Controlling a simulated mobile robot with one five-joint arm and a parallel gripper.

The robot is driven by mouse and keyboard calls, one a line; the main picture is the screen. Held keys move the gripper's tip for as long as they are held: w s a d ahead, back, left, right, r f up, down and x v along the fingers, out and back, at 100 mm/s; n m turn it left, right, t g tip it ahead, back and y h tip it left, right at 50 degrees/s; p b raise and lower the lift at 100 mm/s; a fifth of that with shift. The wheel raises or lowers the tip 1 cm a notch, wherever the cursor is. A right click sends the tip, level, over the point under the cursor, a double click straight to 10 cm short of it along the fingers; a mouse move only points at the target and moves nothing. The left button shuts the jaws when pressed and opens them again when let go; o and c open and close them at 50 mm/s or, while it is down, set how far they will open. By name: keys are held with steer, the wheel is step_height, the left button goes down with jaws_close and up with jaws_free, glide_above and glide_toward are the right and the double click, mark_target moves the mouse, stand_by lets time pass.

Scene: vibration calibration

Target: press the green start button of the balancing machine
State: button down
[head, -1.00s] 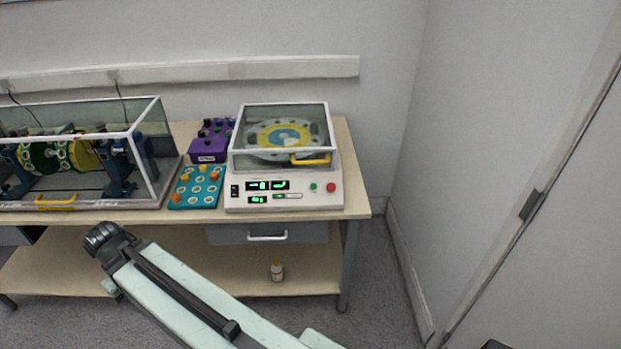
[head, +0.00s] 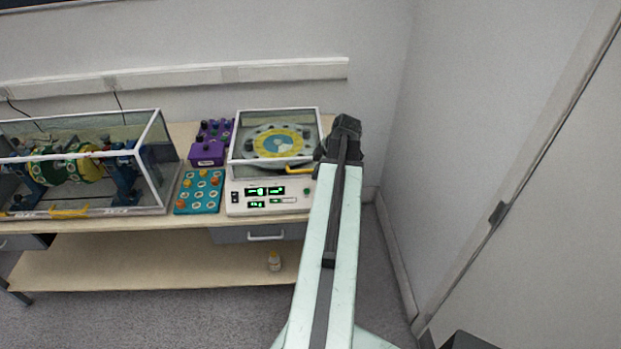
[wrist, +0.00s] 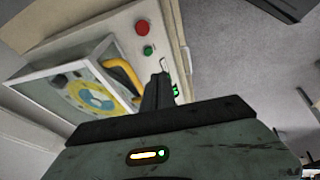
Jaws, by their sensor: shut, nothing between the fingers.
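The balancing machine (head: 238,205) stands on the right of the bench, with a white panel, green-lit displays and a clear cover over its disc. Its green start button (head: 307,191) shows just left of my arm in the head view. The wrist view also shows the green button (wrist: 148,50), beside the red button (wrist: 142,27), which my arm hides in the head view. My gripper (wrist: 163,75) is shut and empty. In the wrist view its tips appear just below and right of the green button; whether they touch the panel I cannot tell.
The clear cover's yellow handle (head: 300,170) is close to my wrist. A purple box (head: 207,152) and a teal tray (head: 187,209) with round pieces stand left of the machine. A glass-cased rotor rig (head: 160,190) is further left. A wall is at the right.

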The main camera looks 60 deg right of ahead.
steer(key=shift+s+d, duration=0.2)
steer(key=shift+s, duration=0.1)
steer(key=shift+f, duration=0.1)
steer(key=b, duration=1.1)
glide_above(306, 192)
steer(key=s+a, duration=0.2)
steer(key=s, duration=0.1)
steer(key=f, duration=1)
steer(key=shift+a, duration=0.2)
steer(key=shift+w+d+f+b, duration=0.55)
steer(key=shift+w+d+f, duration=0.05)
steer(key=shift+d+f, duration=0.25)
steer(key=shift+w+d+f, duration=0.15)
steer(key=shift+d+f, duration=0.05)
steer(key=shift+r, duration=0.1)
